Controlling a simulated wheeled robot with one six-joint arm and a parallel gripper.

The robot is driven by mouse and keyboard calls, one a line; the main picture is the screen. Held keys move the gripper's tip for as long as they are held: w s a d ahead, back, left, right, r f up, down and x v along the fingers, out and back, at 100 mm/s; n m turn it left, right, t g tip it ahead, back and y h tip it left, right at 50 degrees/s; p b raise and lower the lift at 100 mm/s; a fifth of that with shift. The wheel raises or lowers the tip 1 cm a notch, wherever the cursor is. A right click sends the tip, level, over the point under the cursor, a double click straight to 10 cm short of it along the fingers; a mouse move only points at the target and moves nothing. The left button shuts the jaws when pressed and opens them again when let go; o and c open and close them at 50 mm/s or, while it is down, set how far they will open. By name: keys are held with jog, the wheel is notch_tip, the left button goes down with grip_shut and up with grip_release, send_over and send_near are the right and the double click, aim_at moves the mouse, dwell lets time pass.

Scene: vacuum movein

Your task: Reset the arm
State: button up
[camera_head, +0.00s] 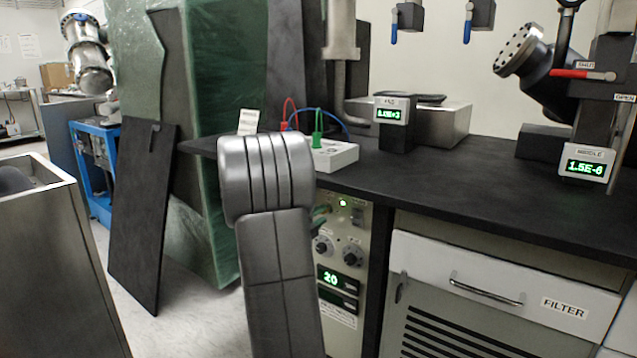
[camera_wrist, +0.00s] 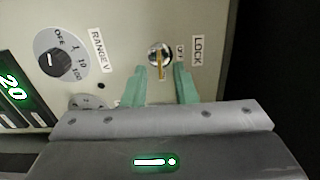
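My gripper (camera_wrist: 161,76) has two green fingers, and they are spread apart with a gap between them. In the wrist view it faces a control panel (camera_wrist: 117,18). A brass key (camera_wrist: 161,64) in a round lock switch marked LOCK appears between the fingertips, with clear space on both sides. I cannot tell how deep the fingers reach around it. In the head view my grey arm (camera_head: 275,270) stands in front of the rack unit (camera_head: 340,270) and hides most of the gripper.
A black bench top (camera_head: 460,190) runs above the panel, bearing a white box (camera_head: 335,156) with cables and a gauge display (camera_head: 391,112). A filter drawer (camera_head: 500,280) is at right. A dark board (camera_head: 142,220) leans at left. A metal cabinet (camera_head: 50,270) stands front left.

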jog(key=n+p, duration=0.6)
jog(key=p, duration=0.1)
jog(key=n+p, duration=0.6)
jog(key=p, duration=0.1)
jog(key=n+p, duration=0.6)
jog(key=shift+w+a+r+p, duration=0.2)
jog(key=shift+w+r+p, duration=0.05)
jog(key=shift+r+p, duration=0.15)
